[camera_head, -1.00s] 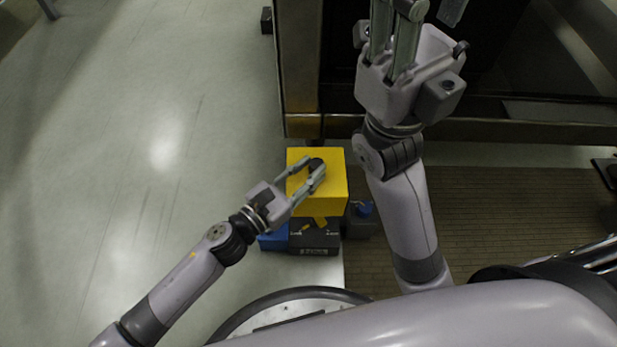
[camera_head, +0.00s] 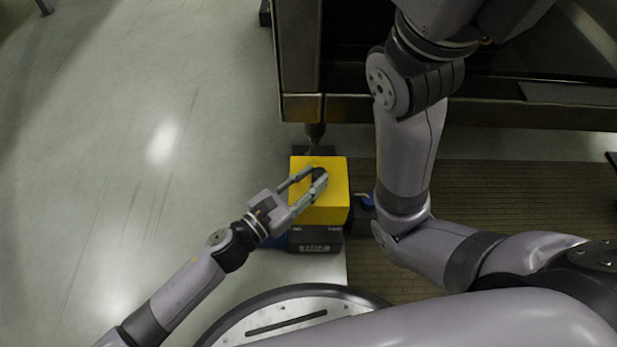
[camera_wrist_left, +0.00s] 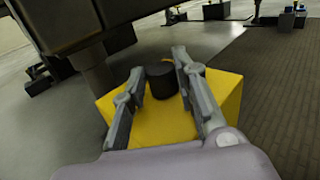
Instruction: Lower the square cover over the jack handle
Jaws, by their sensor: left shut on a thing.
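The square cover is a yellow block (camera_head: 336,203) with a round black knob (camera_wrist_left: 161,82) on top. My left gripper (camera_head: 320,174) is shut on the knob from the lower left. In the left wrist view its two fingers (camera_wrist_left: 160,64) stand on either side of the knob, above the yellow cover (camera_wrist_left: 226,94). The cover looks level, over or just behind a black box (camera_head: 315,243) with a label on its near side. The jack handle is hidden, and I cannot tell how far the cover is down. My right gripper is out of view; only its arm shows.
A metal machine leg (camera_head: 315,132) stands just behind the cover, under a large dark machine frame (camera_head: 450,118). A blue item (camera_head: 365,201) is at the cover's right. My right arm lies further right. The floor (camera_head: 120,150) on the left is clear.

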